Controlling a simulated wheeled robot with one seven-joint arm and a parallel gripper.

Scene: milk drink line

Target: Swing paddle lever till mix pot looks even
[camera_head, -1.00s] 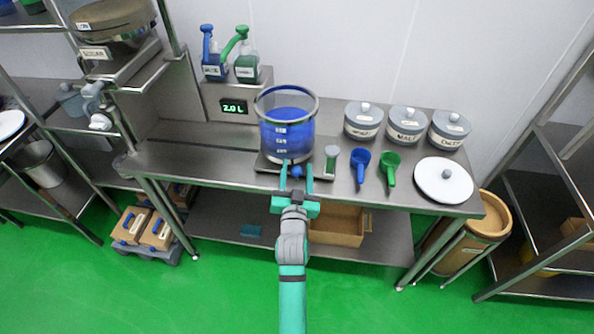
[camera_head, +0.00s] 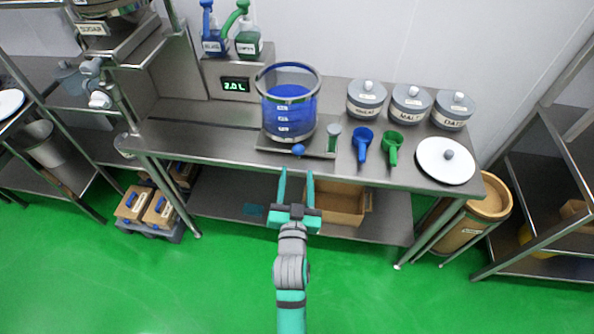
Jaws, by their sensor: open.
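The mix pot (camera_head: 288,103) is a clear container with blue liquid that looks an even blue from here. It stands on a low metal base on the steel table. A blue ball knob (camera_head: 298,150), which looks like the paddle lever's end, sits at the front of the base. The rest of the lever cannot be made out. My gripper (camera_head: 296,172) is open and empty. It is below and in front of the knob, apart from it, before the table's front edge.
A small green-topped vial (camera_head: 333,136) stands right of the pot. A blue scoop (camera_head: 363,142) and a green scoop (camera_head: 392,146) lie further right, near lidded canisters (camera_head: 410,103) and a white round lid (camera_head: 445,161). A display (camera_head: 236,85) reads 2.0 L. A cardboard box (camera_head: 340,203) sits on the lower shelf.

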